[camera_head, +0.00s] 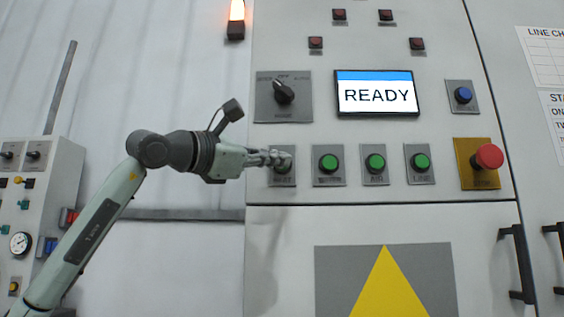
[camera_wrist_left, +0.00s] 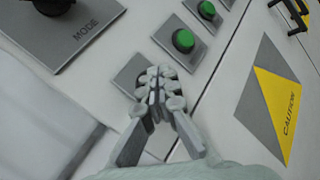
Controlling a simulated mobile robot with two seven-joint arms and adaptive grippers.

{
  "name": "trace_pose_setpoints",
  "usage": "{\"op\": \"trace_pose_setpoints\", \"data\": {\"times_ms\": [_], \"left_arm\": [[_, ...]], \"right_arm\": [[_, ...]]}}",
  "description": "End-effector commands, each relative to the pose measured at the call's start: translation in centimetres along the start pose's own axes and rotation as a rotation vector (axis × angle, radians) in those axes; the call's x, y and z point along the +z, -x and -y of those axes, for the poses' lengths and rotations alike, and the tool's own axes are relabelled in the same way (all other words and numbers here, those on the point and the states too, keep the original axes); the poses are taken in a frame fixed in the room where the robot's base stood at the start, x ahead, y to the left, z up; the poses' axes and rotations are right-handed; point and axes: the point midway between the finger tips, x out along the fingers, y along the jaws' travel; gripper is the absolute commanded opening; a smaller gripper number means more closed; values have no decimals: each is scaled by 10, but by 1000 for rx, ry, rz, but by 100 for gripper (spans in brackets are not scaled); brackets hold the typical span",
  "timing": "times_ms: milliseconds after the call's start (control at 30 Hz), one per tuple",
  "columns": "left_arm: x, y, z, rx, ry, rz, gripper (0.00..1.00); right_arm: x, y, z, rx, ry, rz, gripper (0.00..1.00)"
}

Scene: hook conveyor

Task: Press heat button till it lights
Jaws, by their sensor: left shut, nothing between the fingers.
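The heat button (camera_head: 283,169) is the leftmost green button in the lower row of the panel. In the head view my left gripper (camera_head: 287,158) is right at it, with its fingertips covering most of the button. In the left wrist view the closed fingers (camera_wrist_left: 160,84) lie over the button's grey plate (camera_wrist_left: 128,73), and the button itself is hidden. The gripper is shut and empty. I cannot tell whether the fingertips touch the button, or whether it is lit. My right gripper is in neither view.
Other green buttons (camera_head: 328,163) continue to the right, close beside the fingers. A red mushroom button (camera_head: 488,156) on a yellow plate is farther right. The mode knob (camera_head: 283,93) sits above. The screen (camera_head: 377,95) reads READY. An orange lamp (camera_head: 237,12) glows at the top.

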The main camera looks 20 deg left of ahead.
Motion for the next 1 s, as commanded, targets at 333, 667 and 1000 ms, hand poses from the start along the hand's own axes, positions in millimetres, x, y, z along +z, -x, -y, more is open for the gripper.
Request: {"op": "trace_pose_setpoints", "data": {"times_ms": [333,667,1000], "left_arm": [[0,0,0,0,0,0,0],[-2,-3,-2,-1,1,-1,0],[-4,-6,-4,0,2,-1,0]], "right_arm": [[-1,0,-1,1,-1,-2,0],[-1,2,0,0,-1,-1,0],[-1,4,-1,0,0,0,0]]}}
